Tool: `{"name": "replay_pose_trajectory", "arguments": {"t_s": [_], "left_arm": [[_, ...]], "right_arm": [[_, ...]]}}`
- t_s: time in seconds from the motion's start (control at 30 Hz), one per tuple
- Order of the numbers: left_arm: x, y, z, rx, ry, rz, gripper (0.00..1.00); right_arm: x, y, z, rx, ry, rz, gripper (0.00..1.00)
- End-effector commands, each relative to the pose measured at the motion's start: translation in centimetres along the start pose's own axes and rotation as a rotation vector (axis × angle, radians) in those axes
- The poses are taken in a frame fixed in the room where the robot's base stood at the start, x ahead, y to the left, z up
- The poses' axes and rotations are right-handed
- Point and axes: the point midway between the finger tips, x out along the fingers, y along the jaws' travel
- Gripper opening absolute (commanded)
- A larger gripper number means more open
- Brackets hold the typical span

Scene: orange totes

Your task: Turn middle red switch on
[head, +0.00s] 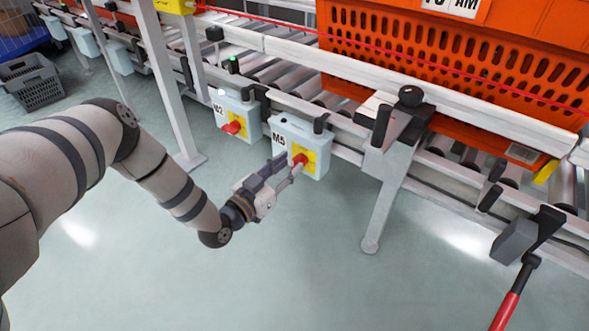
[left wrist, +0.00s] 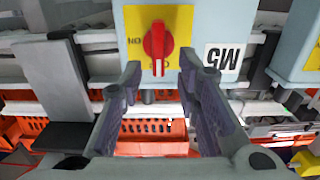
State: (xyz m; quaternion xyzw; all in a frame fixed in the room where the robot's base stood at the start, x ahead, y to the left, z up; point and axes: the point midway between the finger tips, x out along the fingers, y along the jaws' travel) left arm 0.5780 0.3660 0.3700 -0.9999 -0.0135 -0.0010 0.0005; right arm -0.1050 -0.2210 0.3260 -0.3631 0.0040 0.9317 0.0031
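The M5 switch box (head: 290,136) is pale blue with a yellow plate and a red knob (head: 299,160). In the left wrist view, which shows the box upside down, the red knob (left wrist: 157,45) stands vertical, its lower end over a partly covered label; "ON" is at its left. My left gripper (head: 285,170) is close in front of the M5 knob. In the left wrist view its fingers (left wrist: 159,68) are spread, with the knob in the gap and no visible grip on it. The M2 box (head: 238,108) with its red knob (head: 232,127) is to the left. My right gripper is out of view.
The boxes hang from a grey roller conveyor frame (head: 270,42) carrying orange totes (head: 430,45). A frame leg (head: 385,205) stands right of M5. A red-handled lever (head: 508,305) is at the lower right. The floor in front is clear.

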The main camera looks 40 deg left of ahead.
Motion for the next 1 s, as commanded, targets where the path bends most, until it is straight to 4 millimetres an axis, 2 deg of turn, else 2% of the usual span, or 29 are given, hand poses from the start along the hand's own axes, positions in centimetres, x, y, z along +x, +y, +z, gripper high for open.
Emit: {"name": "replay_pose_trajectory", "arguments": {"t_s": [0.13,0.4,0.43,0.53,0.57,1.0], "left_arm": [[1.6,0.0,0.2,-0.001,-0.001,0.000,0.30],[1.9,0.1,0.0,-0.001,-0.002,0.001,0.30],[1.9,0.1,0.0,-0.001,-0.002,0.001,0.25],[1.9,0.1,0.0,-0.001,-0.002,0.001,0.03],[1.9,0.1,0.0,-0.001,-0.002,0.001,0.00],[1.9,0.2,-0.1,0.046,-0.001,0.002,0.00]], "right_arm": [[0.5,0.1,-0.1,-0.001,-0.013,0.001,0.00],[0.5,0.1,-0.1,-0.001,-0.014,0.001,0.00],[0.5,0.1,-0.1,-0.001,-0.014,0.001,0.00],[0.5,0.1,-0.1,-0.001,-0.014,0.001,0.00],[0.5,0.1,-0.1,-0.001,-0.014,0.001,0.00],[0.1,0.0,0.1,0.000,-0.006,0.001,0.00]]}}
